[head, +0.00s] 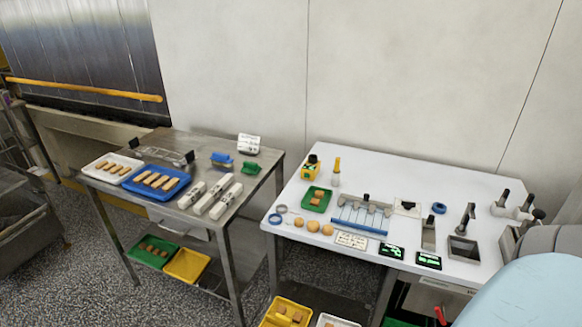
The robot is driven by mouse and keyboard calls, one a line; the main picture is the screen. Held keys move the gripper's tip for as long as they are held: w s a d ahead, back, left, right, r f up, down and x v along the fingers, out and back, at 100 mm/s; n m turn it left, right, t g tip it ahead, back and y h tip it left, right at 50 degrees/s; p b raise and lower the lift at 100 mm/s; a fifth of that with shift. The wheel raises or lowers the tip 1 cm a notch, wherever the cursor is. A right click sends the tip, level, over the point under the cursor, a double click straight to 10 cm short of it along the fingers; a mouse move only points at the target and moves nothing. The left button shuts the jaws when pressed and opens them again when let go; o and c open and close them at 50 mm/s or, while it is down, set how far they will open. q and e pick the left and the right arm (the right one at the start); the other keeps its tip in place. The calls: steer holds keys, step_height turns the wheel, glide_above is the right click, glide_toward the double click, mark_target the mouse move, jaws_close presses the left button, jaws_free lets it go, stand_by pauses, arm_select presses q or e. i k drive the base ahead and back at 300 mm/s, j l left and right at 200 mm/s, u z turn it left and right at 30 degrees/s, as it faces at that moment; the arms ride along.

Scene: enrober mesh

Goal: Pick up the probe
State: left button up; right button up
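I cannot pick out the probe with certainty. On the white table (440,183), a small yellow-topped upright item (336,172) stands near the back left. A yellow-and-black block-like device (312,167) stands just left of it. Either could be or hold the probe; they are too small to tell. Neither of my grippers is in view.
A green tray (326,206), several round brown pieces (312,226), a blue-barred rack (360,217) and black displays (428,260) crowd the white table. A steel table (207,147) stands left, with a blue tray (133,185). A large light-blue shape (530,300) fills the lower right.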

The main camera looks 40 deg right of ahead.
mark_target(336, 170)
steer(key=i+j+u, duration=0.45)
steer(key=i, duration=0.3)
steer(key=i+j+u, duration=0.25)
steer(key=i, duration=0.15)
steer(key=i+z, duration=0.3)
steer(key=z, duration=0.2)
steer(key=i+z, duration=0.3)
steer(key=z, duration=0.15)
steer(key=i+j+z, duration=0.2)
steer(key=z, duration=0.3)
steer(key=i+z, duration=0.15)
steer(key=z, duration=0.3)
steer(key=i+j+z, duration=0.1)
steer(key=z, duration=0.35)
steer(key=i+j+z, duration=0.1)
steer(key=z, duration=0.3)
steer(key=i+j+z, duration=0.1)
steer(key=z, duration=0.35)
steer(key=j+z, duration=0.3)
steer(key=z, duration=0.15)
steer(key=j+z, duration=0.2)
steer(key=z, duration=0.25)
steer(key=j+z, duration=0.25)
steer(key=z, duration=0.15)
steer(key=i, duration=0.05)
